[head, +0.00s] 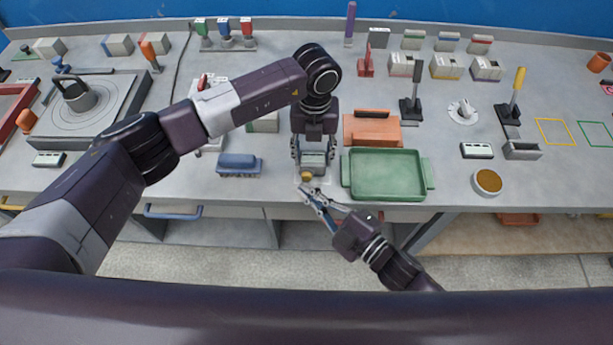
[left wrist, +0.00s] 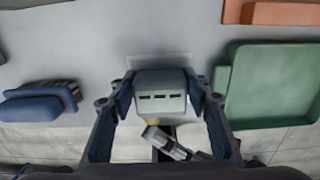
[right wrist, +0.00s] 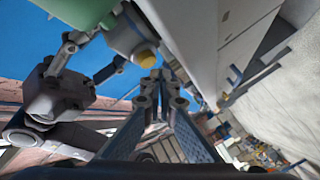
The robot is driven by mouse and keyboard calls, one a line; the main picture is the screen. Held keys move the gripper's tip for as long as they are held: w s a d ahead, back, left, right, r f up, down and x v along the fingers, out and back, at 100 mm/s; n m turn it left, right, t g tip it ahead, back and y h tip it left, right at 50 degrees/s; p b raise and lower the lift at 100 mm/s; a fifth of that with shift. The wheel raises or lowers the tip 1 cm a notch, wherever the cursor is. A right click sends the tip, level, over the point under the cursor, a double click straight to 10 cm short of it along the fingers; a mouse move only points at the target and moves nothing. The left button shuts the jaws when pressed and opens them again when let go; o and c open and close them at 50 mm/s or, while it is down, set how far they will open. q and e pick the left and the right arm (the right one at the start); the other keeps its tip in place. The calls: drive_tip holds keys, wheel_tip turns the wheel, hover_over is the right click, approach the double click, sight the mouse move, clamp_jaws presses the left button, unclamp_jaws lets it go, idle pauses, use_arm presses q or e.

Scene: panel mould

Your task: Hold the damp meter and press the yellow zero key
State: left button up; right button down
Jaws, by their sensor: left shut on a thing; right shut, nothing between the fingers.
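The damp meter (head: 314,160) is a pale grey box held at the bench's front edge; it also shows in the left wrist view (left wrist: 160,84), with dark slots. My left gripper (head: 313,152) is shut on it, one finger on each side. The yellow zero key (head: 307,177) is on the side facing me; in the right wrist view it is a round yellow knob (right wrist: 146,58). My right gripper (head: 308,190) is shut and empty, its tips just below the key. In the right wrist view the tips (right wrist: 161,80) look very close to the key; I cannot tell whether they touch.
A green tray (head: 344,176) stands close to the right of the meter, an orange box (head: 372,132) behind it. A blue-topped block (head: 238,163) lies to the left. The bench's front edge is near both grippers, with open floor (head: 200,262) in front.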

drive_tip(key=shift+w, duration=0.3)
drive_tip(key=shift+w, duration=0.55)
idle(0.6)
drive_tip(key=shift+s, duration=1)
drive_tip(key=shift+s, duration=2.5)
use_arm(q)
drive_tip(key=o, duration=1.5)
